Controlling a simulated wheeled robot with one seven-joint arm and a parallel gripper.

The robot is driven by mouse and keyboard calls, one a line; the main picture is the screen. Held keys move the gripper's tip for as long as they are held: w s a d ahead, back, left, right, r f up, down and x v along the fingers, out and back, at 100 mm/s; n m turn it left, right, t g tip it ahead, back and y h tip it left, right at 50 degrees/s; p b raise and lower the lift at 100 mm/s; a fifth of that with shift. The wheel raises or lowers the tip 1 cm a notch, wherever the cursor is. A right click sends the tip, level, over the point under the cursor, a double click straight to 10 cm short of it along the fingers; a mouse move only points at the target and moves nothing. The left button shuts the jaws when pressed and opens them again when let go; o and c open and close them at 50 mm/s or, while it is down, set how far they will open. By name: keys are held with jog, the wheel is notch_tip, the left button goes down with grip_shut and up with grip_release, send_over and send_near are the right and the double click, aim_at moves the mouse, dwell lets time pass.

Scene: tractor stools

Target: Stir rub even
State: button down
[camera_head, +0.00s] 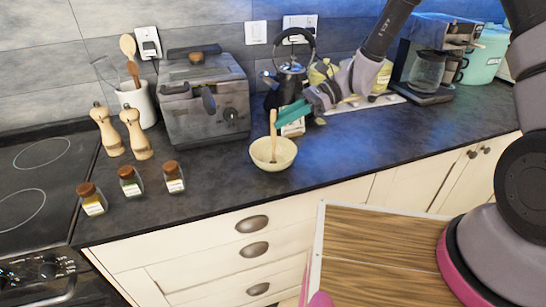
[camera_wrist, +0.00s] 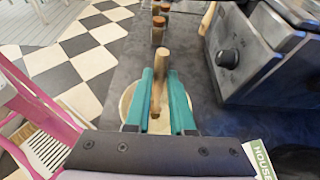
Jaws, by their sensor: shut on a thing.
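A cream bowl (camera_head: 262,164) stands on the dark counter near its front edge. A pale wooden stick or spoon handle (camera_head: 273,122) stands nearly upright in it, its lower end inside the bowl. My gripper (camera_head: 283,116) comes from the right, its teal fingers shut on the handle above the rim. In the wrist view the handle (camera_wrist: 160,62) lies between the two fingers (camera_wrist: 160,82), with part of the bowl rim (camera_wrist: 126,103) behind them. The fingers and wrist hide much of the bowl there. A small dark patch shows inside the bowl, too small to identify.
Three cork-topped spice jars (camera_head: 130,183) stand left of the bowl, with two wooden mills (camera_head: 138,135) behind. A grey appliance (camera_head: 205,110) stands behind the bowl's left, a dark kettle (camera_head: 288,85) behind it. Counter between jars and bowl is clear. A stove (camera_head: 35,180) is at left.

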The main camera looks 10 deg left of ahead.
jog(key=shift+r, duration=2.9)
notch_tip(320, 180, up, 4)
jog(key=shift+w, duration=0.1)
